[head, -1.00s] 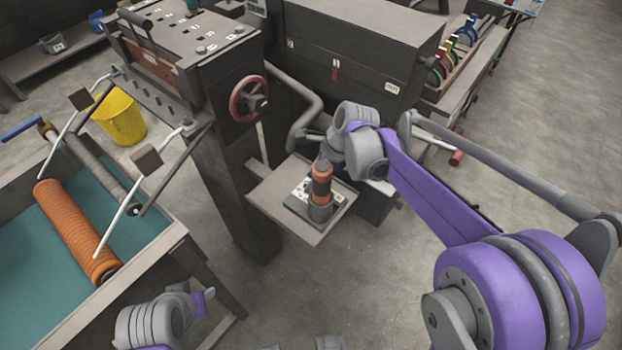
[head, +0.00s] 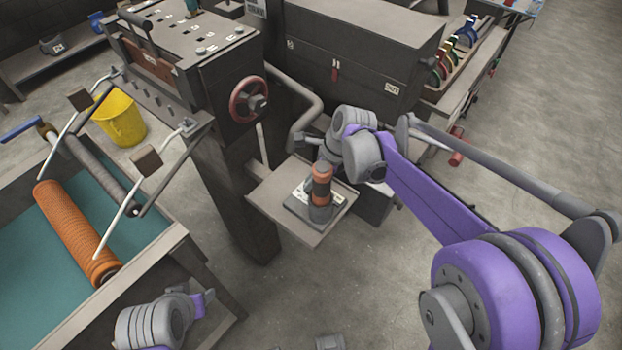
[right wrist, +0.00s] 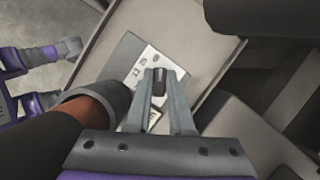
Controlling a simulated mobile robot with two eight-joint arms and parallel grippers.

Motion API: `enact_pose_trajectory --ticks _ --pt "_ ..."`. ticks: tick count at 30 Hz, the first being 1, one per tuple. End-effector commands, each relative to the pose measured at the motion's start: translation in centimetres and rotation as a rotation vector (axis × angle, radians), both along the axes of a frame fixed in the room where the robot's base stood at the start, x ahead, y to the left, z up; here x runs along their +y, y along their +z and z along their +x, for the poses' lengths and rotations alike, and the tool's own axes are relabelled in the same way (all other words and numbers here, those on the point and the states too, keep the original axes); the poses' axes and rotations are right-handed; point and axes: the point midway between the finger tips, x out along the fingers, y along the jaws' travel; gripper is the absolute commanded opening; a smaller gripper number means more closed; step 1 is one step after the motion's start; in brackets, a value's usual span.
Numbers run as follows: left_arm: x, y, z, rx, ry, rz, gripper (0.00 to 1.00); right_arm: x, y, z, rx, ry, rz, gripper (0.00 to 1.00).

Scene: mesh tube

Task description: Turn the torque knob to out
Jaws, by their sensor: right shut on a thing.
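A small dark knob (right wrist: 159,84) sits on a pale marked plate (right wrist: 143,66) in the right wrist view. My right gripper (right wrist: 160,76) has its two grey fingers on either side of the knob, shut on it. In the head view my right gripper (head: 322,152) is just behind the orange and dark upright cylinder (head: 321,186), and the knob is hidden there. The cylinder stands on the same plate, beside the fingers in the wrist view. I cannot read which mark the knob points to. My left gripper (head: 203,302) is low at the left, its jaws unclear.
The plate lies on a small grey shelf (head: 268,207) fixed to a dark post (head: 235,205). A red handwheel (head: 249,99) and a bent grey pipe (head: 304,96) are close by. A teal-topped table (head: 35,250) with an orange mesh roll (head: 75,232) stands left. The floor in front is open.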

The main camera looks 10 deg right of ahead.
Motion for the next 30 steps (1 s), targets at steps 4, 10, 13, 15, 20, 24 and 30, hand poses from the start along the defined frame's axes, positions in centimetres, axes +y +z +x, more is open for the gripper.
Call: enact_pose_trajectory --ticks 4,10,13,15,20,24,30 --pt "0.00 -0.01 0.00 0.000 0.000 0.000 0.50 -0.02 0.01 0.04 0.000 0.025 0.000 0.00" --pt "0.00 -0.05 -0.01 0.000 0.000 0.000 0.50 -0.04 0.02 0.08 0.001 0.121 -0.001 0.00" --pt "0.00 -0.07 -0.01 0.000 0.000 0.000 0.50 -0.05 0.00 0.10 0.000 0.196 0.000 0.00" --pt "0.00 -0.08 -0.02 0.000 0.000 0.000 0.50 -0.04 -0.01 0.11 0.001 0.257 0.000 0.00" --pt "0.00 -0.10 -0.01 0.000 0.000 0.000 0.50 -0.03 0.02 0.12 0.000 0.409 0.000 0.00" --pt "0.00 -0.09 -0.01 0.000 0.000 0.000 0.50 0.00 0.01 0.13 0.000 0.542 0.001 0.00" --pt "0.00 -0.06 -0.01 0.000 0.000 0.000 0.50 -0.02 0.03 0.12 0.000 0.723 0.000 0.00"
